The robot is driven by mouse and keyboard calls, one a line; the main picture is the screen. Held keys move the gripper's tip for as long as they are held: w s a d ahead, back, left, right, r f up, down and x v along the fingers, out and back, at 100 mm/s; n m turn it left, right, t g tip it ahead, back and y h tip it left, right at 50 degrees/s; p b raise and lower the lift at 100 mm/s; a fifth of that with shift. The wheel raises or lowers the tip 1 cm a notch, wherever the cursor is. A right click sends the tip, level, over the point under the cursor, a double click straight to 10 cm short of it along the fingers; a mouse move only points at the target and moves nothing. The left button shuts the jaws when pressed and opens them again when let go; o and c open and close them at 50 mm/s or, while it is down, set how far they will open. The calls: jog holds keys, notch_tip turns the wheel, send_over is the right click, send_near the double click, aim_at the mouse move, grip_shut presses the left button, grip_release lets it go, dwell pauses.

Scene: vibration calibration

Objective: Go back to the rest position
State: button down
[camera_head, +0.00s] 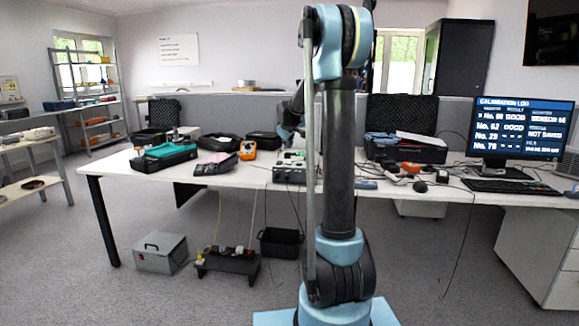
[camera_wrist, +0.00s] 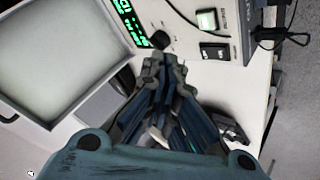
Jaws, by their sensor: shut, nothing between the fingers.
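My gripper (camera_wrist: 163,62) is shut and empty in the wrist view, its fingers together over a pale panel. Close by the fingertips are a black knob (camera_wrist: 160,40) and a green-lit display (camera_wrist: 130,22) on an instrument. I cannot tell if the fingertips touch the panel. In the head view my arm stands upright in front of the white table (camera_head: 232,170) and bends over towards its far side. My gripper is mostly hidden there behind the arm.
A monitor (camera_head: 520,128) with a calibration log and a keyboard (camera_head: 505,186) are at the right of the table. A metal box (camera_head: 160,252) and a black stand (camera_head: 228,264) are on the floor.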

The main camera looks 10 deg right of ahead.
jog(key=s+d+f+m+g, duration=0.1)
jog(key=s+m+g, duration=0.1)
jog(key=s, duration=1.3)
jog(key=s+d+f+m+g, duration=0.1)
jog(key=s+f+m, duration=0.1)
jog(key=s, duration=1.2)
jog(key=s+f+m+g, duration=0.1)
jog(key=s+f, duration=0.3)
jog(key=s, duration=0.5)
jog(key=s+f+m+g, duration=0.1)
jog(key=s+f, duration=0.4)
jog(key=s, duration=0.4)
jog(key=s+f+m+g+y, duration=0.1)
jog(key=s+f+g, duration=0.1)
jog(key=s+f, duration=0.3)
jog(key=s, duration=0.4)
jog(key=shift+s+a+m, duration=0.25)
jog(key=shift+a+m, duration=0.05)
jog(key=shift+a, duration=0.1)
